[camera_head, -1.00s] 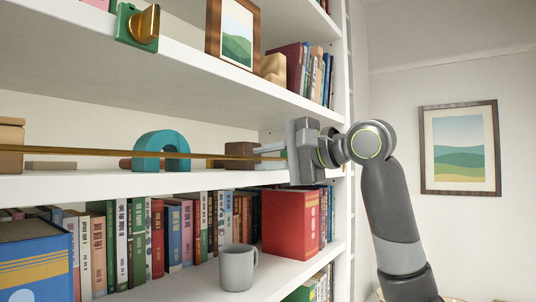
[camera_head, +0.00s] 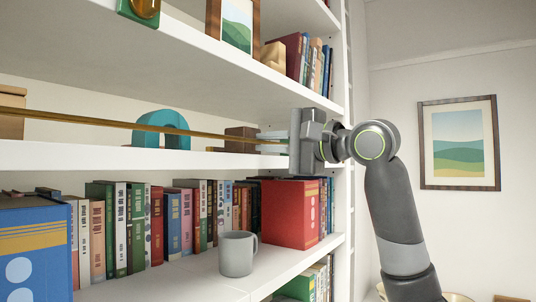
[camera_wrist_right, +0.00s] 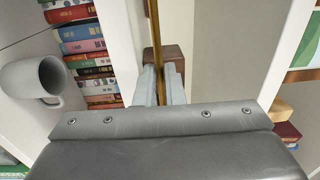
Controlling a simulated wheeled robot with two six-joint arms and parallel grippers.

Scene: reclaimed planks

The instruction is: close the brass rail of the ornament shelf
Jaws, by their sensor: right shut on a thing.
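The brass rail (camera_head: 100,125) runs as a thin bar along the front of the middle shelf (camera_head: 90,156), above its front edge. My right gripper (camera_head: 274,142) is at the rail's right part, beside the shelf's right upright. In the right wrist view its two pale fingers (camera_wrist_right: 160,85) lie on either side of the rail (camera_wrist_right: 154,35) and are shut on it. The rail's right end is hidden by the gripper. My left gripper is not in view.
Behind the rail stand a teal arch (camera_head: 161,130) and a brown block (camera_head: 240,139). Below are a grey mug (camera_head: 237,254), a red box (camera_head: 290,212) and a row of books (camera_head: 130,228). A green and brass ornament (camera_head: 140,10) is at the top shelf's edge.

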